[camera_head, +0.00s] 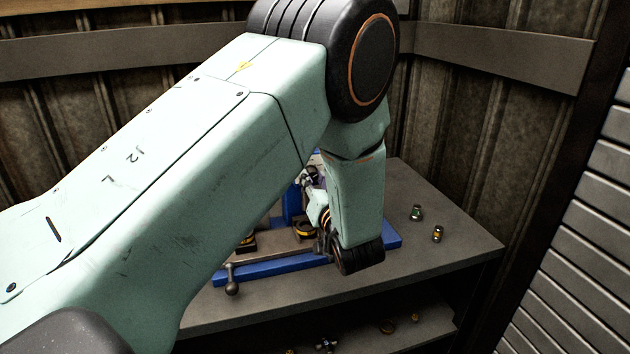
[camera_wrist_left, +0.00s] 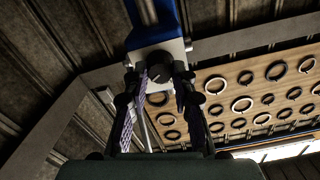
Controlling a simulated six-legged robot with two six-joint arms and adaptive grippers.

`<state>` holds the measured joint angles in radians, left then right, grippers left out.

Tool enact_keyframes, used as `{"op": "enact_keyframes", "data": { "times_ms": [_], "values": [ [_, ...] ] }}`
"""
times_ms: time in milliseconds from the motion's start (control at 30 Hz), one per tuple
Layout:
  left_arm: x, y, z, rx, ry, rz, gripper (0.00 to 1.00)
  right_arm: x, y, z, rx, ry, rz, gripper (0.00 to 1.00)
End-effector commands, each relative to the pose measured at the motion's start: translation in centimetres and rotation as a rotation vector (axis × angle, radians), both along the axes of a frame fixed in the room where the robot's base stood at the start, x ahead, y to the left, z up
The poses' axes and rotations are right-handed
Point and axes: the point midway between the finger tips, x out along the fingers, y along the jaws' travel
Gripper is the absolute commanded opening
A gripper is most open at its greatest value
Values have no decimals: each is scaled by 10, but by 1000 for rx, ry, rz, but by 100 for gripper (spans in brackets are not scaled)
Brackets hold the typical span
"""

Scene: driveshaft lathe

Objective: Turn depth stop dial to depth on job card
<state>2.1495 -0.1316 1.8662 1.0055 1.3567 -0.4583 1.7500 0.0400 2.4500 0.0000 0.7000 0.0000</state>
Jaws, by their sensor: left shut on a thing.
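The depth stop dial (camera_wrist_left: 158,73) is a dark round knob with a pale pointer mark, on a light grey block (camera_wrist_left: 155,52) under a blue column in the left wrist view. My left gripper (camera_wrist_left: 161,86) has its two padded fingers on either side of the dial, shut on it. In the head view my left arm crosses the picture, and my left gripper (camera_head: 309,178) shows small and partly hidden beside the blue machine (camera_head: 292,203). My arm covers much of the machine. I see no readable job card, and the dial's scale is too small to read. My right gripper is out of view.
The machine's blue base (camera_head: 262,270) sits on a grey bench (camera_head: 440,260) with a ball-ended lever (camera_head: 232,283) in front. Two small parts (camera_head: 416,213) (camera_head: 438,234) stand at the bench's right. A wooden board (camera_wrist_left: 245,95) of rings hangs behind in the wrist view.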

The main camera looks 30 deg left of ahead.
Motion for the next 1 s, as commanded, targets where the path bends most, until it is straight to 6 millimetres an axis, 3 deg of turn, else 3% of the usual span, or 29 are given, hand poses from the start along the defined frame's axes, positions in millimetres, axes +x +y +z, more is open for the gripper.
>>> {"op": "enact_keyframes", "data": {
  "times_ms": [367,1000],
  "values": [
    [0,0,0,-59,-71,1,0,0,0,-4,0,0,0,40],
    [0,0,0,-429,-507,0,0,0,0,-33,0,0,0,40]
  ]
}}
